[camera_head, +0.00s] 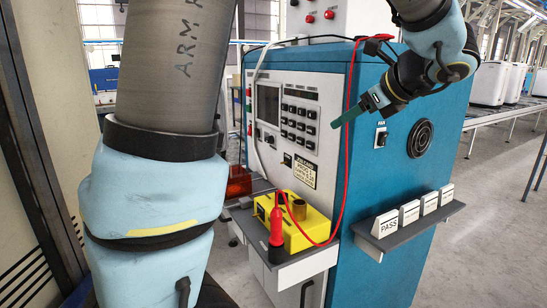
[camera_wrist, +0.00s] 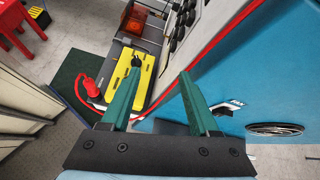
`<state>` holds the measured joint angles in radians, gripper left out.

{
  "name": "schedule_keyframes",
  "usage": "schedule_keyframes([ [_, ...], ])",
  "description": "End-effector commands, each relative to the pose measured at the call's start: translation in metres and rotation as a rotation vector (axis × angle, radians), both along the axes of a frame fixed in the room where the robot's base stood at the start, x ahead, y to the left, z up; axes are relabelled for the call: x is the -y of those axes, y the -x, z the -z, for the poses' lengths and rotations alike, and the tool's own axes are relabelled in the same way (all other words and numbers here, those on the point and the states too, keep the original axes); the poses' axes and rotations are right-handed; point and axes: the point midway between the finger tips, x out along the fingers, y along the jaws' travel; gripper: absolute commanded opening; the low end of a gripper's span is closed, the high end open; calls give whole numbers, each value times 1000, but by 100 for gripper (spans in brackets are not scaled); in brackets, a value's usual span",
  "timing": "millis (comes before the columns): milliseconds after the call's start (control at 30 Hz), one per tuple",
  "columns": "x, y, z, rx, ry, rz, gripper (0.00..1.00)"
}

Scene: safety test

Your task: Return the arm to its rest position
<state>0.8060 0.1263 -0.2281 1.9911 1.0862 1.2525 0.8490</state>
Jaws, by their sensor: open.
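My gripper (camera_head: 345,117) is at the upper right in the head view, in front of the teal cabinet's (camera_head: 395,185) upper front edge. Its green fingers point left and down, and they hold nothing. In the wrist view my gripper (camera_wrist: 160,73) has its two green fingers wide apart. Between and beyond them, well away, is a yellow fixture (camera_wrist: 136,82) on a shelf. In the head view my arm hangs large at the left and bends again at the top right.
The yellow fixture (camera_head: 313,232) and a red probe (camera_head: 276,226) stand on the front shelf (camera_head: 303,270). A red cable (camera_head: 347,150) loops down the cabinet edge near my gripper. A side ledge (camera_head: 415,232) holds several cards, one marked PASS (camera_head: 386,224). Open floor (camera_head: 490,240) lies right.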

Motion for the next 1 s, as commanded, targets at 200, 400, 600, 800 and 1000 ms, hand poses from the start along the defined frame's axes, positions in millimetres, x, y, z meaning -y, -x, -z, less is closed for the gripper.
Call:
schedule_keyframes([
  [200, -120, 18, 103, -186, 459, -600, 61],
  [400, -191, 62, 166, -128, 972, -1362, 61],
  [600, -224, 80, 187, 59, 1277, -1865, 61],
  [800, -232, 83, 190, 118, 1344, -1977, 61],
  [1000, -232, 83, 190, 118, 1344, -1977, 61],
])
